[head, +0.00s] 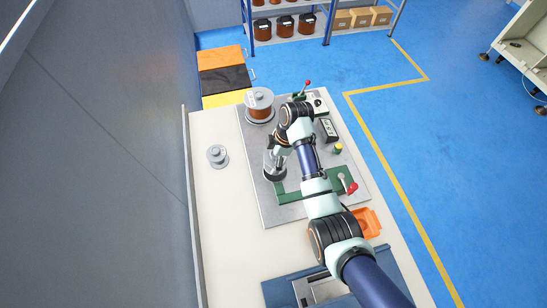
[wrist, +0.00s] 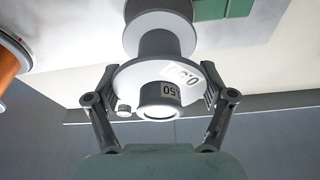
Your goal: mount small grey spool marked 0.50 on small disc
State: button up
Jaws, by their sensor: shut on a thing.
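The small grey spool (wrist: 152,78) marked 0.50 is between the fingers of my gripper (wrist: 160,92) in the wrist view. My gripper is shut on the flange from both sides. In the head view my gripper (head: 279,150) is over the grey work plate, with the spool (head: 274,165) below it. A darker round part (wrist: 158,8) shows beyond the spool in the wrist view, possibly the small disc. I cannot tell whether they touch.
A large copper-wound spool (head: 259,106) stands at the plate's back left. Another grey flanged piece (head: 217,155) is on the pale table to the left. A green bracket (head: 315,188) with a red-knobbed lever and an orange bin (head: 367,222) are to the right.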

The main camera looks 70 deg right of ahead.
jog(key=shift+f+b, duration=1.2)
jog(key=shift+f, duration=1)
jog(key=o, duration=1)
jog(key=shift+r, duration=0.1)
jog(key=v, duration=0.7)
jog(key=shift+r, duration=0.2)
jog(key=shift+a, duration=0.1)
